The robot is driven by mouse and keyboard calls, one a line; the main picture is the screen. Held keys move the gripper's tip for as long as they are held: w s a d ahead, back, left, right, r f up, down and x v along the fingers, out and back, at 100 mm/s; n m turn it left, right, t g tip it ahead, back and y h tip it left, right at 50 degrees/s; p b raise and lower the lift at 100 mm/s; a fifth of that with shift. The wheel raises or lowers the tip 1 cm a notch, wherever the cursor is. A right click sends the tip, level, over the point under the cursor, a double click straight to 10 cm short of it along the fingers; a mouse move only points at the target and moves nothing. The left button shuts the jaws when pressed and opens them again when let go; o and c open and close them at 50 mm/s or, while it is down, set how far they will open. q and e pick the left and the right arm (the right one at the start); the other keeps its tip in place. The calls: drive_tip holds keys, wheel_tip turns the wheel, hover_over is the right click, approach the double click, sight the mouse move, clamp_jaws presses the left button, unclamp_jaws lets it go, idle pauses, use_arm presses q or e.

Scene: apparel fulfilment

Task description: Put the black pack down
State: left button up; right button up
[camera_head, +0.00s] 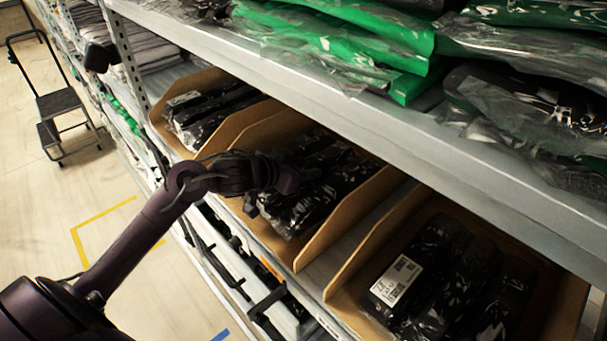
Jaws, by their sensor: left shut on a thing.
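My left arm reaches in from the lower left to the shelf. My left gripper (272,180) is at the open front of the middle cardboard bin (283,247). It is shut on a black pack (308,205) in clear, shiny plastic wrap. The pack is in or just over the middle bin, among other dark wrapped packs; whether it rests on them cannot be told. The gripper's wrist and fingers hide part of the pack and the bin's left side. My right gripper is not in view.
A left bin (160,110) and a right bin (345,290) hold more black packs. The grey upper shelf edge (330,95) runs close above the bins, with green packs (330,40) on it. A step cart (58,105) stands on the floor at far left.

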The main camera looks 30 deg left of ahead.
sight(265, 192)
use_arm(q)
drive_tip(key=shift+f, duration=0.95)
drive_tip(key=shift+f, duration=0.15)
drive_tip(key=o, duration=1.1)
drive_tip(key=shift+s+r, duration=0.1)
drive_tip(key=shift+r, duration=0.1)
drive_tip(key=v, duration=1.1)
drive_tip(key=shift+s+a+r+b, duration=0.2)
drive_tip(key=shift+s+b, duration=0.1)
drive_tip(key=shift+b, duration=0.05)
